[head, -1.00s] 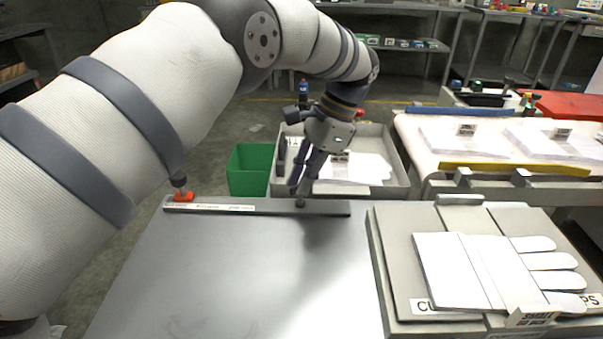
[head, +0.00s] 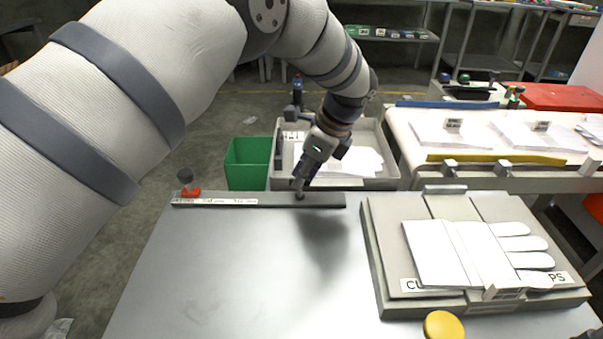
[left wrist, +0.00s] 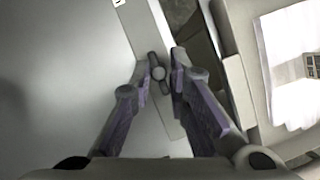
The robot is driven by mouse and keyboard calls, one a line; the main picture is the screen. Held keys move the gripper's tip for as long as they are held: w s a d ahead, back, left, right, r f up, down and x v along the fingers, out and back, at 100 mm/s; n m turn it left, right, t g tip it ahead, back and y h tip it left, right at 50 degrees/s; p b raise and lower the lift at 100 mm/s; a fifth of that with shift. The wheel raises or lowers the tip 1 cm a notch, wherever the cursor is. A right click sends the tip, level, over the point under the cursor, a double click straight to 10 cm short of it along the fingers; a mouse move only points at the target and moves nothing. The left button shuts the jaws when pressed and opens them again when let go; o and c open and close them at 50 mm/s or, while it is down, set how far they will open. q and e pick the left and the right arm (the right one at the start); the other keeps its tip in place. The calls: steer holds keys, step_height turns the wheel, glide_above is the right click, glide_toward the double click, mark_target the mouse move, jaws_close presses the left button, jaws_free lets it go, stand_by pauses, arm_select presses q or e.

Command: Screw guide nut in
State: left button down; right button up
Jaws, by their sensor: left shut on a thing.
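The guide nut (head: 299,196) is a small dark knob on the right part of the grey guide bar (head: 235,203), which lies along the far edge of the metal table. My left gripper (head: 301,186) points down at it, its fingers shut on the nut. In the left wrist view the nut (left wrist: 157,73) shows as a round head with a crossbar between the fingertips (left wrist: 158,70). How deep its thread sits is hidden. A second dark knob (head: 185,177) stands on a red piece (head: 189,193) at the bar's left end. My right gripper is not in view.
A grey board (head: 385,262) with a white glove shape (head: 475,252) lies on the right of the table (head: 220,275). A yellow disc (head: 443,325) is at the front edge. A green bin (head: 246,165) and a grey tray (head: 372,183) stand beyond. The table's middle is clear.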

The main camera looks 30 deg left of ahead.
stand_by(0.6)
arm_select(q)
steer(key=c, duration=1.6)
jaws_free()
steer(key=shift+s, duration=0.1)
steer(key=shift+d+r, duration=0.1)
steer(key=shift+r, duration=0.05)
steer(key=v, duration=1.1)
steer(key=shift+r, duration=0.4)
steer(key=shift+s+d, duration=0.1)
